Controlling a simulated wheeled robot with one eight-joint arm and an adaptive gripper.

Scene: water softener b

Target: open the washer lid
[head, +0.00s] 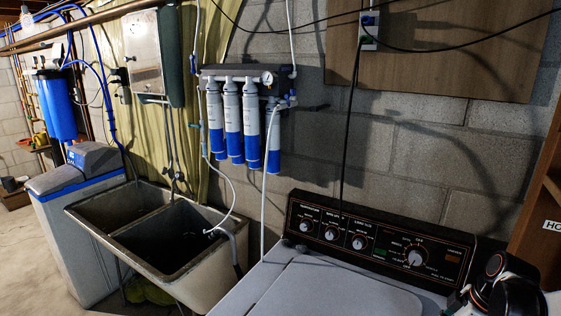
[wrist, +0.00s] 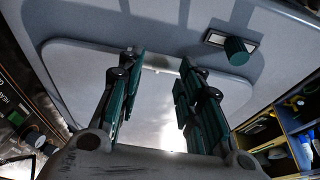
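The washer (head: 258,277) stands at the bottom of the head view. Its pale lid (head: 345,291) has rounded corners and lies flat in the top, shut; the lower part is cut off by the frame. In the wrist view the lid (wrist: 75,70) spreads behind my gripper (wrist: 159,66). The dark green fingers are apart with nothing between them, in front of the lid; I cannot tell the gap to its surface. The head view shows part of my arm at the lower right, but not the fingertips.
The washer's dark control panel (head: 375,240) rises behind the lid. A green knob on a plate (wrist: 237,48) sits beside the lid. Shelves with bottles (wrist: 282,135) stand at the wrist view's right. A double sink (head: 165,240) is left of the washer.

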